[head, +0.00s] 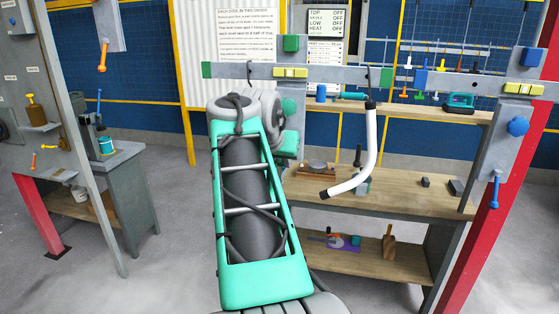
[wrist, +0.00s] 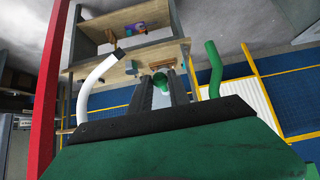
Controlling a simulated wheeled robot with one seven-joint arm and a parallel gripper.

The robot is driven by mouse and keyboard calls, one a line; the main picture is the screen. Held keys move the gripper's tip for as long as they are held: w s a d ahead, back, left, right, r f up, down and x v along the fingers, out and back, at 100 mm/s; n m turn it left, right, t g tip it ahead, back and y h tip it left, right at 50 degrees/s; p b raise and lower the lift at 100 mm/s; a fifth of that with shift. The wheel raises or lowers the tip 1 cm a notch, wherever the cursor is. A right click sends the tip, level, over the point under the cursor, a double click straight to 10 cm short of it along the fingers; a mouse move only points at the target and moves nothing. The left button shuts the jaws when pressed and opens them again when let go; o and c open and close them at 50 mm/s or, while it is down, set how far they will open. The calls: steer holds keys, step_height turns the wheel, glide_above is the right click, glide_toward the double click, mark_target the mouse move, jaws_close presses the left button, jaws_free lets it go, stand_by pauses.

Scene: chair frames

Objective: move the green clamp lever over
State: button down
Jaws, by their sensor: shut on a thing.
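In the wrist view my gripper (wrist: 161,74) has its two grey fingers closed around a green piece of the clamp lever (wrist: 162,85). A curved green bar (wrist: 214,68) stands to the right of the fingers. Its lower end is hidden behind my gripper's body, so I cannot tell whether it joins the piece in the fingers. In the head view my own arm covers the fingers and the green lever.
A white curved lever (head: 369,150) with black ends hangs right of my arm in the head view. A grey rail (head: 400,79) with yellow clamps (head: 290,72) crosses above the wooden bench (head: 410,190). A red post (head: 490,220) stands at right.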

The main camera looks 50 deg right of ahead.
step_height(320, 180, down, 3)
steer(key=shift+r+b, duration=0.15)
steer(key=shift+b, duration=0.9)
steer(key=shift+w+d+f+b, duration=0.1)
steer(key=shift+d+f+b, duration=0.15)
steer(key=shift+f+b, duration=0.3)
steer(key=shift+w+d+f+b, duration=0.1)
steer(key=shift+d+f+b, duration=0.1)
steer(key=shift+f+b, duration=0.35)
steer(key=shift+f, duration=0.15)
steer(key=shift+b+x, duration=0.5)
steer(key=shift+x, duration=0.65)
steer(key=shift+f, duration=0.15)
